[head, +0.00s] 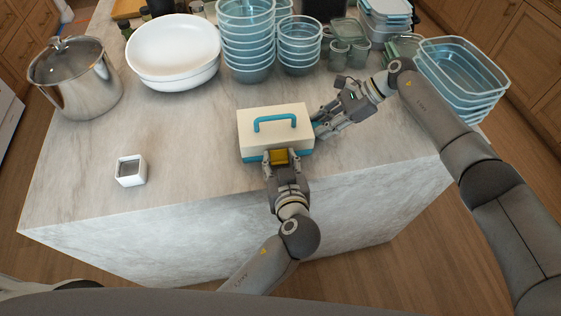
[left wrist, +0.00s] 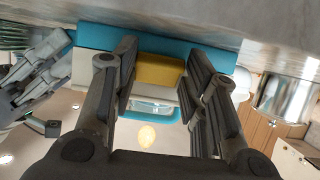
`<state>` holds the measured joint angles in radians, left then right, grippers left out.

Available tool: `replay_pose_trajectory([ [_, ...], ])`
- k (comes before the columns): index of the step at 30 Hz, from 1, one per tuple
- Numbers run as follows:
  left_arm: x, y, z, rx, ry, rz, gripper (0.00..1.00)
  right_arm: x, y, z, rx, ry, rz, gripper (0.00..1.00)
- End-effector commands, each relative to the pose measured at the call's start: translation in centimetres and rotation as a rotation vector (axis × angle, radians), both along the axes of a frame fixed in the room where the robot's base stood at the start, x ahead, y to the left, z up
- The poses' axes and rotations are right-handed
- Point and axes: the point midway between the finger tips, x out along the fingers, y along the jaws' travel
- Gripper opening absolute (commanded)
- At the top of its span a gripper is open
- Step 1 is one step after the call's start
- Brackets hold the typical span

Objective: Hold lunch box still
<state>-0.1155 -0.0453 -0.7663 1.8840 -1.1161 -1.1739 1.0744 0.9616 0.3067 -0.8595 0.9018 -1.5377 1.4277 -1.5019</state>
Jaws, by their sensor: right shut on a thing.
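The lunch box (head: 283,120) is cream with a blue base and a blue handle (head: 274,121) on its lid. It sits near the island's front edge with its lid down. A yellow latch (head: 279,157) is on its front. My left gripper (head: 281,160) is at the front, its fingers open on either side of the latch. The left wrist view, upside down, shows the yellow latch (left wrist: 160,70) between the spread fingers. My right gripper (head: 317,128) is shut on the right end of the lunch box; its exact contact is partly hidden.
A small white square container (head: 131,171) stands at left on the marble island (head: 195,150). A steel pot (head: 76,85), white bowls (head: 172,68), stacked blue-tinted bowls (head: 248,50) and rectangular containers (head: 462,80) line the back.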

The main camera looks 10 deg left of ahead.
Motion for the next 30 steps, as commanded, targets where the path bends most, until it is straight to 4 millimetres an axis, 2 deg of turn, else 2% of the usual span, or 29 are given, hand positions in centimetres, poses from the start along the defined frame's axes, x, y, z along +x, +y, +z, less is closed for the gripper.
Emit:
replay_pose_trajectory([
  [1,-0.02,0.01,-0.06,0.000,0.000,0.000,0.30,-0.11,-0.17,-0.48,-0.008,0.001,0.001,0.00],
  [5,-0.02,0.03,-0.06,0.001,0.000,0.001,0.15,-0.11,-0.17,-0.47,-0.008,0.002,0.000,0.00],
  [18,0.12,0.18,-0.57,0.037,-0.125,0.003,0.15,-0.09,-0.23,-0.47,-0.009,0.002,0.000,0.00],
  [27,0.12,0.16,-0.54,0.039,-0.130,0.003,0.15,-0.07,-0.27,-0.48,-0.009,0.001,0.000,0.00],
  [28,0.12,0.16,-0.54,0.039,-0.130,0.003,0.41,-0.07,-0.27,-0.48,-0.009,0.000,0.000,0.00],
  [30,0.12,0.15,-0.54,0.039,-0.130,0.002,0.50,-0.07,-0.28,-0.47,-0.009,0.001,0.000,0.00],
])
